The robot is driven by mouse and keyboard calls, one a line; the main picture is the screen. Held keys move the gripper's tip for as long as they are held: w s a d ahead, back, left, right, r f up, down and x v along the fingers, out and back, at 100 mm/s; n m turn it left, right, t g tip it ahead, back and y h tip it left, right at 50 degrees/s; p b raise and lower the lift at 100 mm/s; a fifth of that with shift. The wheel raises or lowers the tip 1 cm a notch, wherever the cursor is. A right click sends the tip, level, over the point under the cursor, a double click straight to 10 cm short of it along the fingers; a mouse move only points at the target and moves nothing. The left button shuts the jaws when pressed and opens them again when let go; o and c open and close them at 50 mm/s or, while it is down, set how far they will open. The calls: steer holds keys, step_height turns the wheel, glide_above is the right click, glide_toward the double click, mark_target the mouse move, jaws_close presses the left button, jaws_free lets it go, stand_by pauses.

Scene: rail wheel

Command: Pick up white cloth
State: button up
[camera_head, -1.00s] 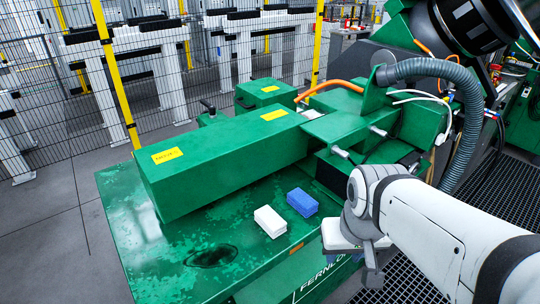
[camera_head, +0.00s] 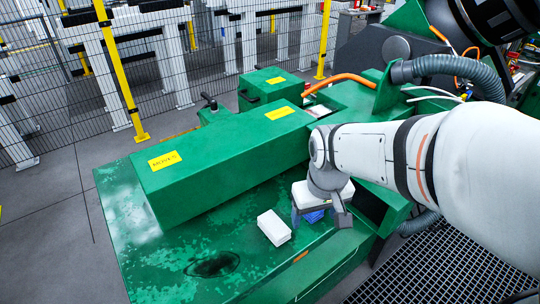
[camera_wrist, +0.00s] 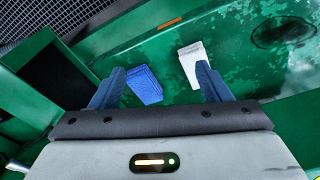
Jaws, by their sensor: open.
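The white cloth (camera_head: 274,227) is a small folded block lying on the green machine surface in the head view. In the wrist view the white cloth (camera_wrist: 193,62) lies just beyond the right fingertip, which overlaps its near end in the picture. The blue cloth (camera_head: 314,215) is mostly hidden under my gripper in the head view. In the wrist view the blue cloth (camera_wrist: 144,84) lies between the fingers, close to the left one. My gripper (camera_head: 318,214) is open and empty, above the blue cloth and right of the white one. Its two blue fingers also show in the wrist view (camera_wrist: 160,80).
A long green box housing (camera_head: 225,150) with yellow labels stands behind the cloths. A dark round stain (camera_head: 212,264) marks the surface to their left. The green surface (camera_head: 165,255) left of the white cloth is free. A dark opening (camera_wrist: 50,80) lies left in the wrist view.

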mark_target(274, 224)
steer(key=w+a+f+n+p, duration=0.1)
steer(key=w+a, duration=0.1)
steer(key=a, duration=0.1)
steer(key=w+a+f+n+g+p, duration=0.1)
steer(key=w+a+f, duration=0.1)
steer(key=a, duration=0.1)
steer(key=w+a+f+n+p, duration=0.1)
steer(key=w+a+n, duration=0.1)
steer(key=shift+w+a+f+g+p, duration=0.2)
steer(key=shift+a+g+p, duration=0.1)
steer(key=shift+a+p, duration=0.1)
steer(key=shift+d+f+p, duration=0.1)
steer(key=shift+f+p, duration=0.45)
steer(key=shift+f, duration=3.4)
steer(key=shift+c, duration=0.3)
steer(key=c, duration=1)
step_height(274, 224, up, 10)
steer(key=shift+r+b, duration=0.1)
steer(key=shift+b, duration=0.3)
